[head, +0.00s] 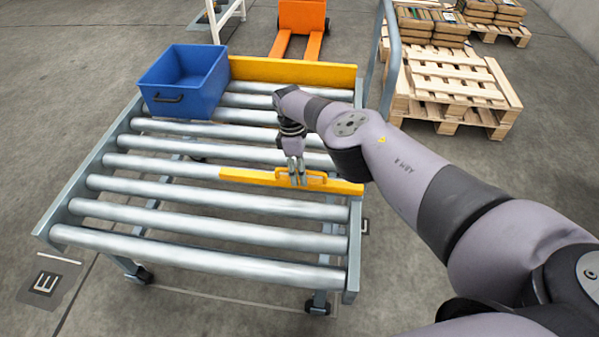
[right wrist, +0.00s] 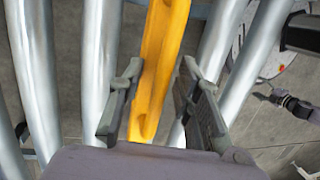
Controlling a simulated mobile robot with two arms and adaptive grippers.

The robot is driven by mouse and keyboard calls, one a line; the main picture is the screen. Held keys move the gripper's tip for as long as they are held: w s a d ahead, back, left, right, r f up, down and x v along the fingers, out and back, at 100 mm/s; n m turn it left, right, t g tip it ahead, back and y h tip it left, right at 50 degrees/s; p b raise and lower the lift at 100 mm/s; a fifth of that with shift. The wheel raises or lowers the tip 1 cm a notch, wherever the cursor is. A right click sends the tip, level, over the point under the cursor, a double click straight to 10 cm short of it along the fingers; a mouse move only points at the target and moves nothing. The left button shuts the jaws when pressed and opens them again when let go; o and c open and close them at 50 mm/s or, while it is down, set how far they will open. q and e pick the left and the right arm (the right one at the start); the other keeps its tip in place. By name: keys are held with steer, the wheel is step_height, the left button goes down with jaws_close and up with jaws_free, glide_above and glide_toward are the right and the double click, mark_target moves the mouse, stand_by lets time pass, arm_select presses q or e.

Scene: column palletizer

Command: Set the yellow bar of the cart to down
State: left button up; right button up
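The cart (head: 353,250) is a grey frame with several metal rollers. Its yellow bar (head: 245,176) lies across the right half of the cart, between two rollers, with a yellow loop handle near its right part. My right gripper (head: 297,178) points down at this handle and partly covers it. In the right wrist view, the yellow bar (right wrist: 160,60) passes between the fingers of my right gripper (right wrist: 161,72), which are apart with gaps on both sides. Whether a finger touches the handle cannot be told. My left gripper is not identifiable in either view.
A grey curved rail (head: 390,60) stands at the right back. Wooden pallets (head: 450,85) with boxes lie behind. The front rollers are bare.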

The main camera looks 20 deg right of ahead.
steer(key=shift+r, duration=0.1)
steer(key=v, duration=1.1)
steer(key=shift+r, duration=0.35)
